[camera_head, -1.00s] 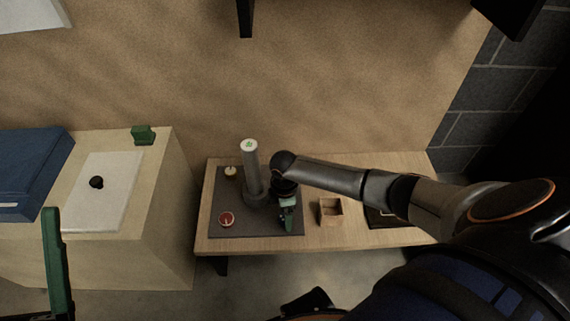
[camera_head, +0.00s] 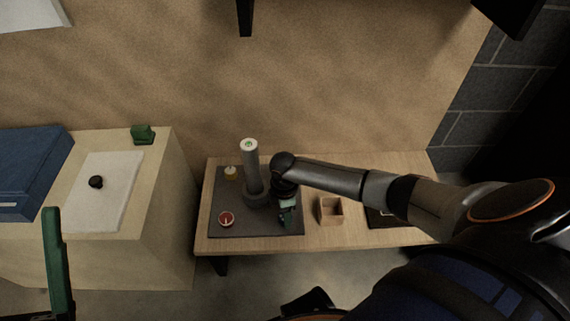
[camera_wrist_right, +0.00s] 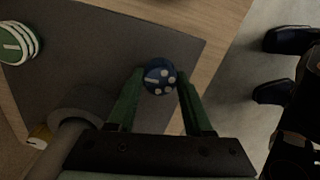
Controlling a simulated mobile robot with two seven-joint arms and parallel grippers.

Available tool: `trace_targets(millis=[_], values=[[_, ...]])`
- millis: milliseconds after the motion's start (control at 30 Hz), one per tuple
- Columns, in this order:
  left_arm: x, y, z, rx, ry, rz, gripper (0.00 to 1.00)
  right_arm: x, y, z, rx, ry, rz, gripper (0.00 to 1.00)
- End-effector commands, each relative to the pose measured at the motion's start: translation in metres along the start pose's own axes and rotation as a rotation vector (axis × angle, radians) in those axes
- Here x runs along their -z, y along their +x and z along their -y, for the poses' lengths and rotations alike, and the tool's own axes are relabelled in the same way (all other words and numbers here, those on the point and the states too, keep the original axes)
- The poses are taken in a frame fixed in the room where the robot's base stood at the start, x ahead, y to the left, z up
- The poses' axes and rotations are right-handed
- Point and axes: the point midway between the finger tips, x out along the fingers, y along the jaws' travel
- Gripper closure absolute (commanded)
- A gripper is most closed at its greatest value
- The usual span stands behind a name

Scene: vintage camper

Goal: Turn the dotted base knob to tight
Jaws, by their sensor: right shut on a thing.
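The dotted base knob (camera_wrist_right: 160,76) is dark blue with white dots and a short white bar on its top. It sits on the dark grey mat (camera_head: 262,228), near the mat's edge. My right gripper (camera_head: 288,226) points down over the right part of the mat. In the right wrist view its green fingers (camera_wrist_right: 156,90) stand on either side of the knob, shut on it. In the head view the gripper hides the knob. Only one green finger of my left gripper (camera_head: 57,262) shows, at the lower left, apart from everything.
A grey upright post (camera_head: 251,166) stands on the mat beside my right gripper. A red round knob (camera_head: 226,219) and a small yellow one (camera_head: 231,173) are left of it. An open wooden box (camera_head: 330,210) stands right of the mat. A counter (camera_head: 165,210) rises at left.

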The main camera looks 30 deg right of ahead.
Motion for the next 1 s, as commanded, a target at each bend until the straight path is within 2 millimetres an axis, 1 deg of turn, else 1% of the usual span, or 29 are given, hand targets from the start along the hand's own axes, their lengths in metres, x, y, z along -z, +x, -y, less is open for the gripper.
trace_targets(millis=[33, 100, 333, 467, 667, 1000], values=[[0.000, 0.000, 0.000, 0.001, 0.000, 0.000, 0.16, 0.000, 0.000, 0.000, 0.001, 0.000, 0.000, 0.95], [0.000, 0.000, 0.000, 0.002, -0.001, 0.000, 0.16, 0.000, 0.000, 0.000, 0.001, 0.000, 0.000, 1.00], [0.002, 0.002, 0.001, 0.002, -0.002, 0.000, 0.16, 0.000, -0.001, 0.001, 0.002, 0.013, -0.001, 1.00], [0.006, 0.006, 0.003, 0.004, -0.005, -0.002, 0.16, 0.000, -0.002, 0.001, 0.002, 0.052, -0.003, 1.00], [0.018, 0.017, 0.011, 0.012, -0.017, -0.008, 0.16, 0.001, -0.004, 0.002, 0.005, 0.171, -0.009, 1.00], [0.043, 0.038, 0.021, -0.002, 0.040, -0.028, 0.16, 0.000, -0.004, 0.002, 0.007, 0.483, -0.024, 1.00]])
